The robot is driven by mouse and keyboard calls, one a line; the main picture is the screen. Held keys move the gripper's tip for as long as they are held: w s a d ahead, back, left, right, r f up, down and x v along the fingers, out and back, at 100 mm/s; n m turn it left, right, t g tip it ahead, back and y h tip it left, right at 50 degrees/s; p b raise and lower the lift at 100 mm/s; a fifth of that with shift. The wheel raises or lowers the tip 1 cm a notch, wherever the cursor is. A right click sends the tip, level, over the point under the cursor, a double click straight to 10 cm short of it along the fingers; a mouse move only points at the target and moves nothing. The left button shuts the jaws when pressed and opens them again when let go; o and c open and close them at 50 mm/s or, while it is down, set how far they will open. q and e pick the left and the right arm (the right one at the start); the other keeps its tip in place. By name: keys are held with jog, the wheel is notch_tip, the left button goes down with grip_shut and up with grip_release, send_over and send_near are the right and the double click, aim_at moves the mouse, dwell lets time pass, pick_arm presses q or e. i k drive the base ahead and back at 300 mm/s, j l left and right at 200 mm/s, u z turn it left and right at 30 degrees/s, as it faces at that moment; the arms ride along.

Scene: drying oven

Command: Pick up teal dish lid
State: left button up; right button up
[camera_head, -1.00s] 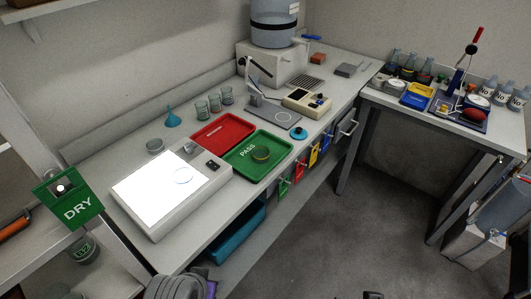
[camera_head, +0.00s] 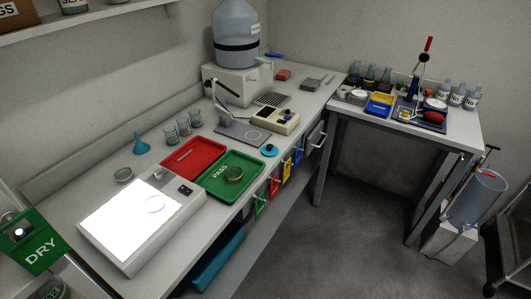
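The teal dish lid (camera_head: 269,150) is a small round teal disc with a darker centre. It lies on the white bench near the front edge, just right of the green PASS tray (camera_head: 222,188). Neither of my grippers shows in the current head view, so nothing of mine is seen near the lid.
The bench also holds a red tray (camera_head: 178,163), a bright light panel (camera_head: 127,222), a blue funnel (camera_head: 141,144), beakers (camera_head: 183,127) and a beige meter (camera_head: 275,119). Coloured tags hang along its front edge. A second table (camera_head: 458,128) holds bottles. Grey floor (camera_head: 325,235) is open in front.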

aim_at(270, 150)
jog(key=l+u, duration=0.1)
jog(key=u, duration=0.45)
jog(key=i+l+u, duration=0.1)
jog(key=l+u, duration=0.15)
jog(key=i+l+u, duration=0.2)
jog(key=l, duration=0.2)
jog(key=l+u, duration=0.4)
jog(key=l, duration=1.45)
jog(key=i, duration=0.05)
